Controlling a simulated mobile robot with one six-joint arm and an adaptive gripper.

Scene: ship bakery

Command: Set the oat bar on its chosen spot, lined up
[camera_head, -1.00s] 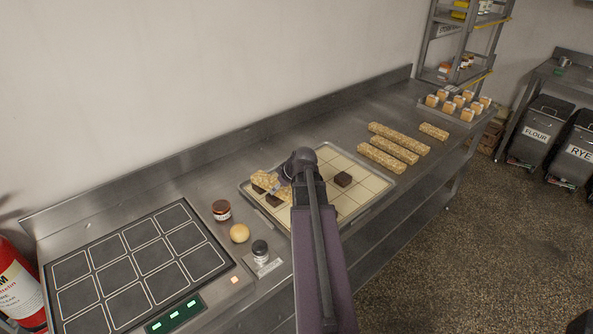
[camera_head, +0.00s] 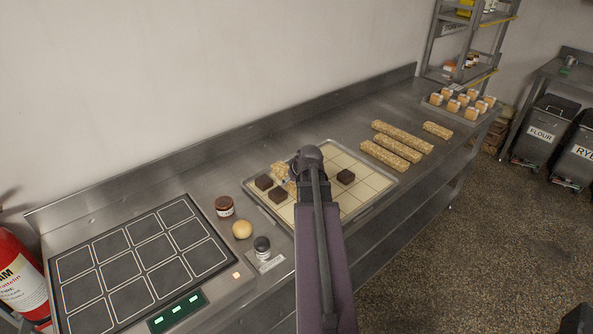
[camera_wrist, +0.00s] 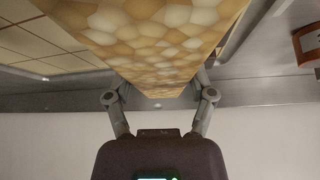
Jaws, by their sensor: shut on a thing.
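My gripper (camera_wrist: 160,92) is shut on a pale, nutty oat bar (camera_wrist: 155,40), which fills the top of the wrist view. In the head view the oat bar (camera_head: 280,170) shows only in part over the tray's left side, as my arm hides the rest and the fingers. The tray (camera_head: 368,208) carries a grid of cream squares (camera_head: 335,161). Dark brown blocks sit on it: two at the left (camera_head: 264,182) (camera_head: 278,195) and one right of my arm (camera_head: 346,176). I cannot tell whether the held bar touches the tray.
Three long oat bars (camera_head: 403,137) and a shorter one (camera_head: 437,130) lie right of the tray. The counter's back wall runs behind.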

